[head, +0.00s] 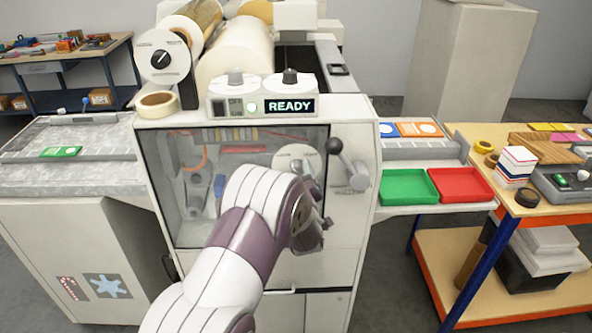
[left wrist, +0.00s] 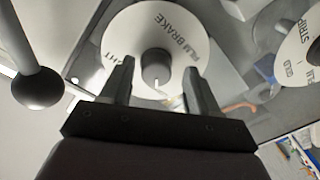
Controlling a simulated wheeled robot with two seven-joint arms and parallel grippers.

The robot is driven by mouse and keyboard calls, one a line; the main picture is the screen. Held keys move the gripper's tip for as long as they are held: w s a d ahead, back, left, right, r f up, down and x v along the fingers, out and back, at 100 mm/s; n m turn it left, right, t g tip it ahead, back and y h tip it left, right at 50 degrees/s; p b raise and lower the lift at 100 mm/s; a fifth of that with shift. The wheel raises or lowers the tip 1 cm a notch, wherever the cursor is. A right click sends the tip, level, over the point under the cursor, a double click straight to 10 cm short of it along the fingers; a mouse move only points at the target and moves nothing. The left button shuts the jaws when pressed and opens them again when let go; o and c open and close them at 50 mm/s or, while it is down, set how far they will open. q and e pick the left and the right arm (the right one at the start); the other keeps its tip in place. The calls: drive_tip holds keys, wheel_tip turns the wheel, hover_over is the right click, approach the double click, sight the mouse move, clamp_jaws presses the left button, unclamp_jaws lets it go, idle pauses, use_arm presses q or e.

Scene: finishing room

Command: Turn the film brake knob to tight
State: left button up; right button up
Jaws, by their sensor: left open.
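The film brake knob (left wrist: 156,68) is a dark grey cylinder on a white dial (left wrist: 120,40) lettered FILM BRAKE, in the left wrist view. A white mark on the knob points toward the bottom of that picture. At the dial's left edge the end of a word, "GHT", shows. My left gripper (left wrist: 157,85) is open, with one finger on each side of the knob and gaps between. In the head view a white dial (head: 293,156) shows beside the lever, partly hidden by my left arm; my left gripper (head: 312,238) is mostly hidden there too. My right gripper is out of view.
A lever with a black ball (left wrist: 38,88) stands left of the dial in the wrist view; its ball also shows in the head view (head: 333,146). A second white dial (left wrist: 298,55) lettered STRIP is at the right. Green (head: 408,186) and red (head: 461,184) trays lie right of the machine.

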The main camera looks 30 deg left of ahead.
use_arm(q)
drive_tip(key=shift+w+d, duration=0.25)
drive_tip(key=shift+d, duration=0.1)
drive_tip(key=shift+a, duration=0.2)
drive_tip(key=c, duration=1)
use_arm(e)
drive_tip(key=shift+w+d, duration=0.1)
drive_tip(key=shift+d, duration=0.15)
